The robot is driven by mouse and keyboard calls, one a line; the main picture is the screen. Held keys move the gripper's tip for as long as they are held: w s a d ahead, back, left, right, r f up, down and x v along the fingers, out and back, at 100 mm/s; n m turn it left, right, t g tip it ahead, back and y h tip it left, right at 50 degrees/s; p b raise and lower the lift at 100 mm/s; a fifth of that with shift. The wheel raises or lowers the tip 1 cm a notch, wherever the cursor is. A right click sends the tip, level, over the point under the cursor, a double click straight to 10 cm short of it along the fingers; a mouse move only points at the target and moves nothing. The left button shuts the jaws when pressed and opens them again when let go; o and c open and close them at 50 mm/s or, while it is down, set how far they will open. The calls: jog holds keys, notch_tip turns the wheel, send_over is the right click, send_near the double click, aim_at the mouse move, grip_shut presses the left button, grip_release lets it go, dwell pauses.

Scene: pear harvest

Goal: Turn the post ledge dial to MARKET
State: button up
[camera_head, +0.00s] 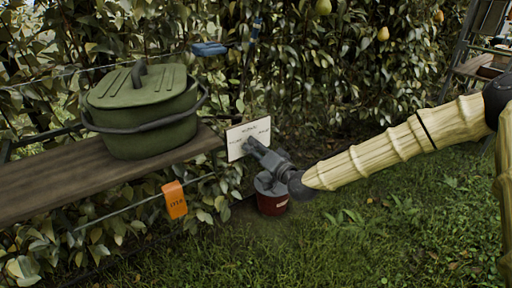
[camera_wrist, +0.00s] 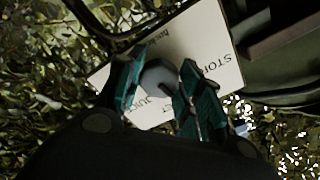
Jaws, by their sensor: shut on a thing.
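The dial plate (camera_head: 236,144) is a white card with dark lettering at the right end of the wooden ledge. In the wrist view the plate (camera_wrist: 198,42) shows the words STORE and JUICE, and part of another word is covered. The grey round dial knob (camera_wrist: 160,76) sits between my two green-padded fingers. My gripper (camera_head: 256,146) reaches the plate from the right, and in the wrist view my gripper (camera_wrist: 158,88) is shut on the knob. The knob's pointer and its exact setting are hidden by my fingers.
A green lidded pot (camera_head: 150,115) stands on the wooden ledge (camera_head: 60,182) left of the plate. An orange tag (camera_head: 174,200) hangs below the ledge. A red container (camera_head: 272,204) sits on the grass under my gripper. Pears (camera_head: 383,34) hang in the hedge behind.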

jog(key=shift+m, duration=1)
jog(key=o, duration=1)
jog(key=v, duration=1.2)
